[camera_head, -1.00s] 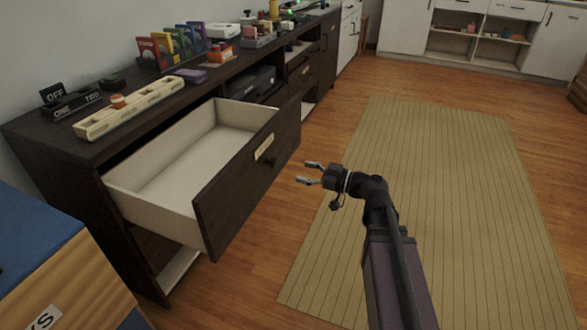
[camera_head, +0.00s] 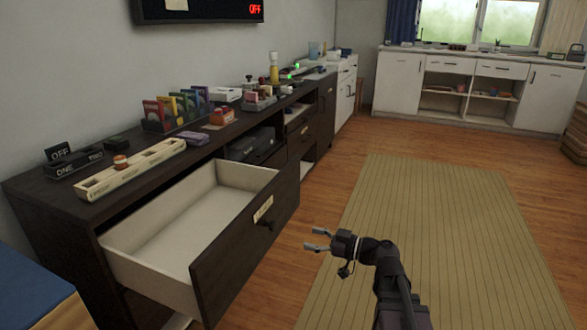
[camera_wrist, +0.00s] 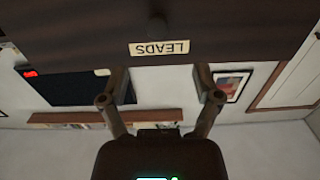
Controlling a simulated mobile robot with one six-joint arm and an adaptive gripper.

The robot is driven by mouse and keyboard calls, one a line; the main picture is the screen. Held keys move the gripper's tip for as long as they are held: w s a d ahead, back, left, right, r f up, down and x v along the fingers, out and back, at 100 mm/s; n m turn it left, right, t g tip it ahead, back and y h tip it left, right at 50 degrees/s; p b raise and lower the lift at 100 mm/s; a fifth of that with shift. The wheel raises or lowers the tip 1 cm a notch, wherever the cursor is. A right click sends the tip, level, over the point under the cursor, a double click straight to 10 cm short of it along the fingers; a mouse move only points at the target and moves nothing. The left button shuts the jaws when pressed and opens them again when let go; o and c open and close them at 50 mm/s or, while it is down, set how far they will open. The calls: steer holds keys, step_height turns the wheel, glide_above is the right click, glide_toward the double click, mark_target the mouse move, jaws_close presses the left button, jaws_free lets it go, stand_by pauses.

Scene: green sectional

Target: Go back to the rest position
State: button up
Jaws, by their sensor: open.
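My gripper (camera_head: 318,240) is open and empty in the head view. It stands in front of the pulled-out drawer, to the right of its dark front, apart from the knob. The drawer (camera_head: 240,254) is open, and the part of its pale inside that shows looks empty. In the wrist view, my gripper (camera_wrist: 160,85) has its two fingers spread wide with nothing between them. The drawer front's label (camera_wrist: 160,48) reads LEADS upside down beyond the fingertips, with the dark knob (camera_wrist: 157,24) above it.
The dark cabinet (camera_head: 45,205) runs along the left wall, with a cream tray (camera_head: 135,168) and coloured folders (camera_head: 175,110) on top. A blue-topped box (camera_head: 35,300) is at the lower left. The striped rug (camera_head: 440,220) and floor to the right are clear.

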steer(key=s+f+m+g+h+p, duration=0.4)
steer(key=s+f+m+h+p, duration=0.1)
steer(key=f+h, duration=0.1)
steer(key=s+d+f+m+g+h+p, duration=0.1)
steer(key=s+d+m+g+h+p, duration=0.2)
steer(key=s+d+m+h+p, duration=0.45)
step_height(320, 180, up, 37)
steer(key=w+d+h+p, duration=0.1)
steer(key=w+h+p, duration=0.1)
steer(key=p, duration=3.4)
steer(key=shift+w+d+r+h, duration=0.15)
steer(key=shift+r+h, duration=0.05)
steer(key=shift+h, duration=0.15)
steer(key=shift+m, duration=0.25)
